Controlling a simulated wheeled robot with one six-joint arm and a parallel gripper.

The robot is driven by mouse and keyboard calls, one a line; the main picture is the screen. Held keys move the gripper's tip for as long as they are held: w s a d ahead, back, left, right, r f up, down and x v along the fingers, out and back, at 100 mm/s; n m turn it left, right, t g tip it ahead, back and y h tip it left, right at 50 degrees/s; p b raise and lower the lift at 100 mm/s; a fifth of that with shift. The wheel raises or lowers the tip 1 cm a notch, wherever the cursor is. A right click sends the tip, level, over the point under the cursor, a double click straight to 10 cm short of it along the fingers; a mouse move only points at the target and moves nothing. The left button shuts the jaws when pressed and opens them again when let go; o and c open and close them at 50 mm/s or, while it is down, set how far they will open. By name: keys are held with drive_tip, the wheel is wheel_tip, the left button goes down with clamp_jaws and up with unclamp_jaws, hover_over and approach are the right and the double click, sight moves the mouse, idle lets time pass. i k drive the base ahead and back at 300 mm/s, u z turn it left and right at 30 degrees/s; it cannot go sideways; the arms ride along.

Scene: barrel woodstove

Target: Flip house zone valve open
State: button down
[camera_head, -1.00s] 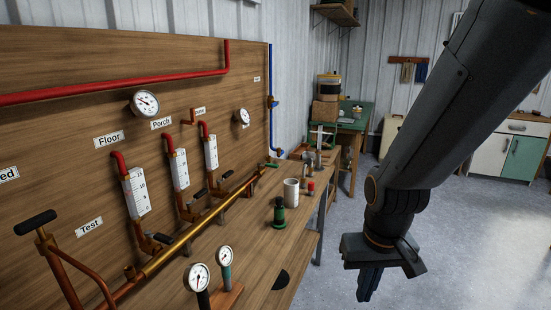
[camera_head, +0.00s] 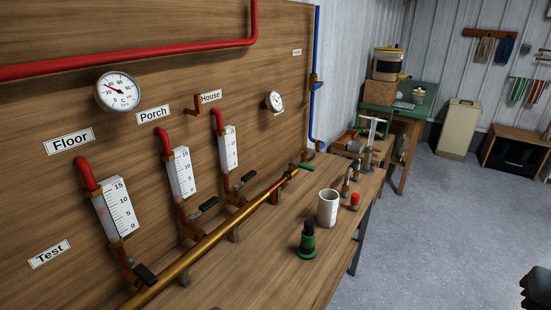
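The House label (camera_head: 210,98) is on the upright wooden board, above the third gauge column (camera_head: 229,148). The House valve, with a black lever handle (camera_head: 247,177), sits at the foot of that column by the brass manifold pipe (camera_head: 215,236). Its handle points up and to the right, away from the board's column. Similar black handles are at the Porch column (camera_head: 208,204) and the Floor column (camera_head: 146,273). A dark part of my gripper (camera_head: 537,291) shows at the lower right edge, far from the valve. Its fingers are mostly cut off.
A white cup (camera_head: 328,207) and a green-black fitting (camera_head: 308,241) stand on the bench (camera_head: 290,275) in front of the manifold. A green-handled valve (camera_head: 302,166) is at the manifold's far end. The floor (camera_head: 430,235) to the right is clear.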

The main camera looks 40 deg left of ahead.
sight(253, 173)
drive_tip(key=u, duration=0.1)
drive_tip(key=i, duration=0.7)
drive_tip(key=u, duration=0.8)
drive_tip(key=i, duration=0.55)
drive_tip(key=u, duration=0.45)
